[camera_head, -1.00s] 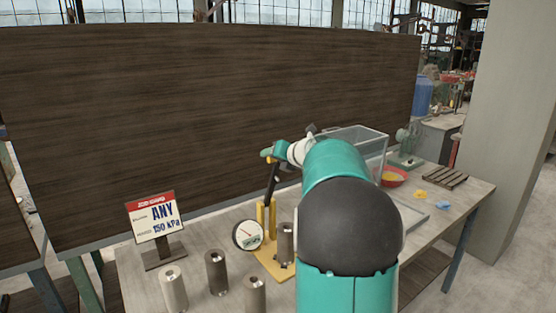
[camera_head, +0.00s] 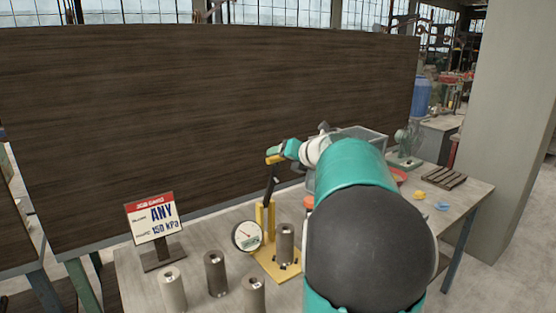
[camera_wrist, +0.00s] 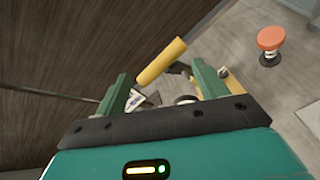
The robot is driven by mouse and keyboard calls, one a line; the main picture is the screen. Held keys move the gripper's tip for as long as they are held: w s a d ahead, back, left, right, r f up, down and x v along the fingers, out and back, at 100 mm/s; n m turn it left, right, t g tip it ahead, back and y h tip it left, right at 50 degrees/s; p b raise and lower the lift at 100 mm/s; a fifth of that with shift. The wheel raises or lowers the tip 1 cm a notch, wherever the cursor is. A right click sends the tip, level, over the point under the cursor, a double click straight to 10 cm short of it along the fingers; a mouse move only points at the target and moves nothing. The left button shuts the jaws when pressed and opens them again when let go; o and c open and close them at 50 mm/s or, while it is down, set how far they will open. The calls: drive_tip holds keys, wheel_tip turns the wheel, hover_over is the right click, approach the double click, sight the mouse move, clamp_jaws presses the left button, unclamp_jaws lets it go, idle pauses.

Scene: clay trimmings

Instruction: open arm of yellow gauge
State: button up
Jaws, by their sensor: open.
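The yellow gauge (camera_head: 264,218) stands on the table, with a yellow post and base and a round white dial (camera_head: 247,236) at its left. Its dark arm (camera_head: 271,186) is raised, tilted slightly right, and ends in a yellow handle (camera_head: 275,159). A dark grey cylinder (camera_head: 285,243) stands upright on its base. My gripper (camera_head: 282,152) is at the top of the arm, by the handle. In the wrist view the yellow handle (camera_wrist: 162,61) shows between and beyond the open green fingers of my gripper (camera_wrist: 162,88). I cannot tell whether they touch it.
Several grey cylinders (camera_head: 216,272) stand at the table's front left, beside a sign (camera_head: 152,218) reading ANY 150 kPa. An orange-topped object (camera_wrist: 270,39) stands right in the wrist view. A dark panel (camera_head: 200,120) rises behind the table. A clear box (camera_head: 365,136) is behind my arm.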

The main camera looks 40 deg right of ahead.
drive_tip(key=v, duration=0.7)
drive_tip(key=shift+s+r, duration=0.2)
drive_tip(key=shift+s, duration=0.2)
drive_tip(key=shift+a, duration=0.1)
drive_tip(key=s+a+f+n+g+y, duration=0.1)
drive_tip(key=a+f+n+g, duration=0.1)
drive_tip(key=a+n, duration=0.6)
drive_tip(key=s+a+f+n+g+y, duration=0.1)
drive_tip(key=s+a+f+n, duration=0.15)
drive_tip(key=a+n, duration=0.6)
drive_tip(key=s+a+f+n+g+y, duration=0.15)
drive_tip(key=a+n, duration=0.35)
drive_tip(key=a, duration=0.6)
drive_tip(key=s+a+f+n+g+h, duration=0.1)
drive_tip(key=s+a+f+n, duration=0.4)
drive_tip(key=n, duration=0.6)
drive_tip(key=s+a+f+n+g+h, duration=0.1)
drive_tip(key=s+a+f+n, duration=0.4)
drive_tip(key=n, duration=0.6)
drive_tip(key=s+a+g, duration=0.1)
drive_tip(key=s, duration=0.1)
drive_tip(key=shift+s, duration=0.4)
